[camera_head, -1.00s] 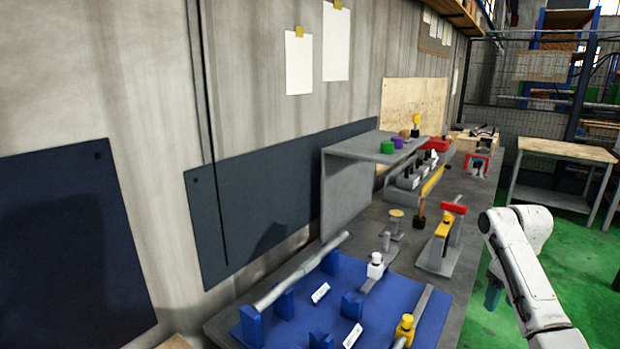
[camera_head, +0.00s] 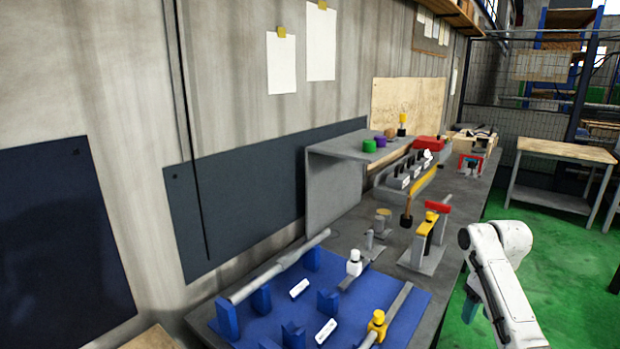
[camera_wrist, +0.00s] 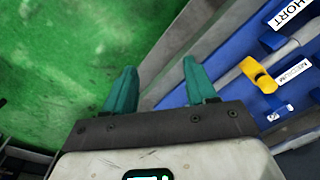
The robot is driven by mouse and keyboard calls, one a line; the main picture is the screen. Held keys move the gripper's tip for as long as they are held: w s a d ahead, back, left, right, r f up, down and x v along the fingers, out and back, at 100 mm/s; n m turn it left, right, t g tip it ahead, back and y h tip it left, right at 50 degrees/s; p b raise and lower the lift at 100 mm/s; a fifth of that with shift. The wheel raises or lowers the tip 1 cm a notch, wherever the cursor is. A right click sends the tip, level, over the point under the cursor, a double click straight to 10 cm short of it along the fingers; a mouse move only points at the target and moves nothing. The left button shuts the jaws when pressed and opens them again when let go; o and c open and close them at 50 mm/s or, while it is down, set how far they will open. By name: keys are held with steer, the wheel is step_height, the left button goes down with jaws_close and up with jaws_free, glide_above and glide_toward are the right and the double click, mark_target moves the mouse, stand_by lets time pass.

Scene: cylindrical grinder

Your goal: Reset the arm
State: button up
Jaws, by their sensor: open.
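My arm (camera_head: 500,282) shows at the lower right of the head view, folded beside the workbench's front edge, over the green floor. In the wrist view my gripper (camera_wrist: 160,88) has its two teal fingers apart, with nothing between them. Below them lie the green floor (camera_wrist: 60,50) and the grey bench edge. In the head view my fingertips are mostly hidden behind the arm.
The workbench (camera_head: 345,238) carries a blue mat (camera_head: 262,325) with blue holders, a long grey shaft (camera_head: 275,268) and a yellow-clamped rod (camera_head: 377,322). A yellow-and-red stand (camera_head: 428,232) is farther back. A wooden table (camera_head: 566,151) stands at the right. Green floor between is clear.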

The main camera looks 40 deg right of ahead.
steer(key=w+a+f, duration=0.1)
steer(key=a+f, duration=0.3)
steer(key=a, duration=0.4)
steer(key=w+a+f+n, duration=0.1)
steer(key=w+a+f, duration=0.1)
steer(key=a, duration=0.7)
steer(key=w+a+f+n+t+y, duration=0.1)
steer(key=w+a+f, duration=0.1)
steer(key=a+f, duration=0.3)
steer(key=shift+a+f+b, duration=0.15)
steer(key=shift+a+f, duration=0.05)
steer(key=shift+a, duration=0.9)
steer(key=shift+a+f+b, duration=0.15)
steer(key=shift+a, duration=0.95)
steer(key=s+a+f+n, duration=0.1)
steer(key=s+a+f, duration=0.2)
steer(key=s+a, duration=0.5)
steer(key=s+a+n+h, duration=0.1)
steer(key=s+a, duration=0.4)
steer(key=s, duration=0.5)
steer(key=shift+s+a+r+b, duration=0.3)
steer(key=shift+s+r+b, duration=0.05)
steer(key=shift+s, duration=0.05)
